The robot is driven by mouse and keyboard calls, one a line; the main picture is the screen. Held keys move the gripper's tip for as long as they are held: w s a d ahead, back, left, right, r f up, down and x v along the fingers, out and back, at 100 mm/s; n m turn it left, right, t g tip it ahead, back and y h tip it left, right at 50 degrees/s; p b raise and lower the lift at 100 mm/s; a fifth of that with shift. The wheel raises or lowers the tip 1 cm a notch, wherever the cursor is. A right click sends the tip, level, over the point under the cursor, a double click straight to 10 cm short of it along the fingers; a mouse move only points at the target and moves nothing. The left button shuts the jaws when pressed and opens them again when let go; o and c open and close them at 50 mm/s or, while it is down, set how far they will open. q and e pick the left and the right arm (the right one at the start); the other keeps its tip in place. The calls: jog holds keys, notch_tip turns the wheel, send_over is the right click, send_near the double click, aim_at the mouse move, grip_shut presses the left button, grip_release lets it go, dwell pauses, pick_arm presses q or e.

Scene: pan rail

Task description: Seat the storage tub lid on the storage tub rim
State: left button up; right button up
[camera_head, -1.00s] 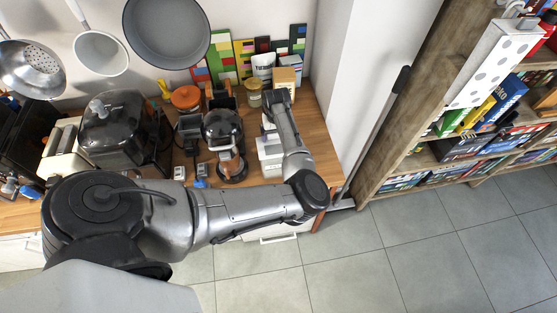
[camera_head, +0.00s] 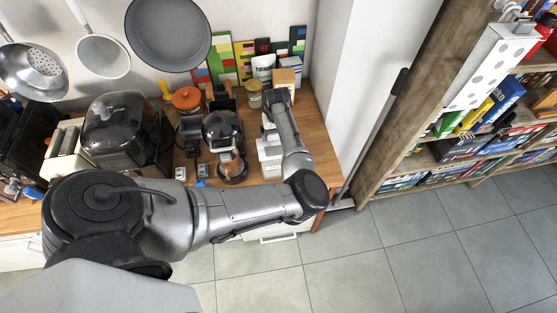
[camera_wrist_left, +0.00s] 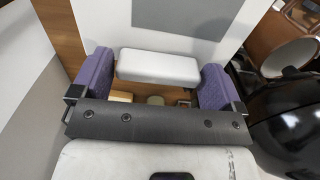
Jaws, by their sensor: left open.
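My left gripper (camera_wrist_left: 157,85) is open, with purple pads on its two fingers. A white rounded block (camera_wrist_left: 158,66) shows between the fingertips. I cannot tell for sure which of these is the tub lid or the tub. In the head view, white box-like shapes (camera_head: 269,158) stand at the counter's right end beside my left forearm, which hides part of them and the gripper. My right gripper is not seen.
A glass-domed coffee maker (camera_head: 222,130) stands close left of my forearm. A jar (camera_head: 254,94) and an orange-lidded pot (camera_head: 187,98) are at the back. A large grey appliance (camera_head: 120,130) is farther left. A pan (camera_head: 168,32) hangs above. The wall bounds the right side.

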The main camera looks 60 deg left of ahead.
pick_arm(q)
jog(key=shift+r+p, duration=0.95)
jog(key=shift+r, duration=0.25)
jog(key=shift+o, duration=0.7)
jog(key=shift+c, duration=0.7)
jog(key=shift+r, duration=4.55)
jog(key=shift+a, duration=0.1)
